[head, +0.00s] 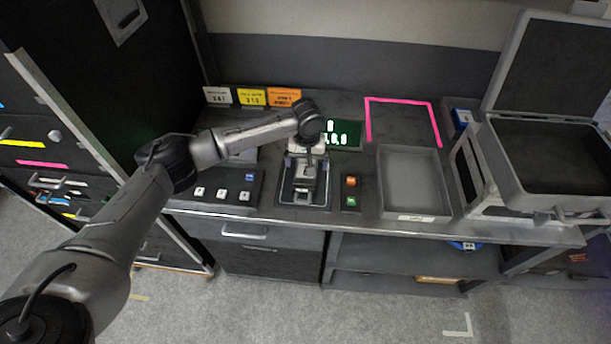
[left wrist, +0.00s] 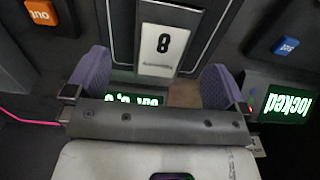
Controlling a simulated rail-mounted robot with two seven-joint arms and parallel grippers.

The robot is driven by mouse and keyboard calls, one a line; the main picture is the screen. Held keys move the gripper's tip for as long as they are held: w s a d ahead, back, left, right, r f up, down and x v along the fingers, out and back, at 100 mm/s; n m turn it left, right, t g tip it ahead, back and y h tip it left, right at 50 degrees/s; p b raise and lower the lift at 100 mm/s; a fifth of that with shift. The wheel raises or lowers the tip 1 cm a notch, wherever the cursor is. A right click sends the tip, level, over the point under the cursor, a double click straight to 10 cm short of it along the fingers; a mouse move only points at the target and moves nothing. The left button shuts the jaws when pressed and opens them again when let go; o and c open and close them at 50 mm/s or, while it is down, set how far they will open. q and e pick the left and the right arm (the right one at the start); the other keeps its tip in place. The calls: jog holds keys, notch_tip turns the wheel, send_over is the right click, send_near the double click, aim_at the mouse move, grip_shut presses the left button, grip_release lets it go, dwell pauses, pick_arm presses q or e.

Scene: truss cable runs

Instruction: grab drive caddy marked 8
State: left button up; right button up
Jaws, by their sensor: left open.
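The drive caddy marked 8 (left wrist: 162,48) shows its white label in the left wrist view, with a black 8. In the head view the caddy (head: 305,184) sits in a dark bay on the bench, partly hidden by my left gripper. My left gripper (head: 305,161) is above it, pointing down. In the left wrist view its two purple-padded fingers (left wrist: 154,85) are spread apart, with the lower end of the label between them in the picture. Nothing is gripped. I cannot tell whether the fingers touch the caddy. My right gripper is not in view.
Orange and green buttons (head: 350,190) stand right of the bay; a keyed panel (head: 222,191) is left. A green-lit display (head: 346,135) is behind. Further right are a grey tray (head: 413,216), a pink outlined area (head: 402,101) and an open case (head: 550,205). A "locked" display (left wrist: 290,104) shows in the wrist view.

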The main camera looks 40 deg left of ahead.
aim_at(305, 179)
pick_arm(q)
jog(key=shift+s+a+f+b, duration=0.1)
jog(key=shift+f+b, duration=0.25)
jog(key=shift+f, duration=1.2)
jog(key=shift+a+f+b, duration=0.1)
jog(key=shift+f+b, duration=0.25)
jog(key=shift+f, duration=1.15)
jog(key=shift+c, duration=0.3)
jog(key=c, duration=1)
jog(key=shift+c, duration=0.8)
jog(key=shift+r, duration=0.2)
